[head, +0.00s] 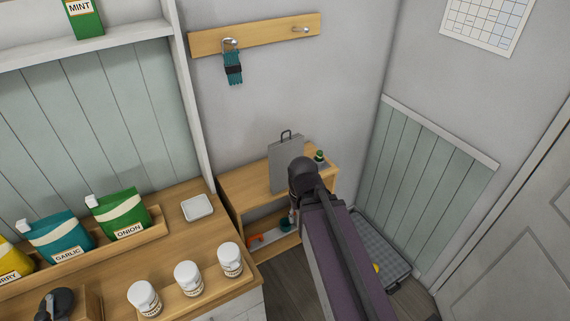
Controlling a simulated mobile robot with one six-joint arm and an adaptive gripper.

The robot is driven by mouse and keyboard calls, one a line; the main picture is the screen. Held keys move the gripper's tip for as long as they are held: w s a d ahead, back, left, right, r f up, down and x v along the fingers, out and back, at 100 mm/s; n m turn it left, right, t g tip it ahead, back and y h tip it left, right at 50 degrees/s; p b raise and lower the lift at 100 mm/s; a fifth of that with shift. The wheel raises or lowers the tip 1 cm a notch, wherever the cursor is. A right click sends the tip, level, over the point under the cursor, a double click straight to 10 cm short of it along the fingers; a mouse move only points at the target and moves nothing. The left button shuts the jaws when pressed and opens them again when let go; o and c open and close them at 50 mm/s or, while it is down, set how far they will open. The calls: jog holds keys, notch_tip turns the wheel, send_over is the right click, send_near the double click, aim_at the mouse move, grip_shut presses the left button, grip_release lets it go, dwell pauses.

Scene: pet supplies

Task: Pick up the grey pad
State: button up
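Two grey things could be the grey pad, and I cannot tell for sure which it is. One is a flat grey panel (283,168) with a dark loop on top, standing upright on the low wooden shelf unit (241,184). The other is a grey quilted mat (372,241) with a raised edge, lying on the floor at the right, partly hidden by my arm. The dark rounded joint of my arm is in front of the shelf unit and overlaps the panel's right edge in the picture. My gripper's fingers do not show.
A small green item (319,156) stands at the shelf's right end. An orange-and-grey item (263,239) is on the lower shelf. White jars (188,278), a white dish (197,208) and pouches (121,214) occupy the counter at left.

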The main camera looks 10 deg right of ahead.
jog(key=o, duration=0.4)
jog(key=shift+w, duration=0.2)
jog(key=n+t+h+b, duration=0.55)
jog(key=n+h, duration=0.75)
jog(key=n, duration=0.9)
send_near(269, 155)
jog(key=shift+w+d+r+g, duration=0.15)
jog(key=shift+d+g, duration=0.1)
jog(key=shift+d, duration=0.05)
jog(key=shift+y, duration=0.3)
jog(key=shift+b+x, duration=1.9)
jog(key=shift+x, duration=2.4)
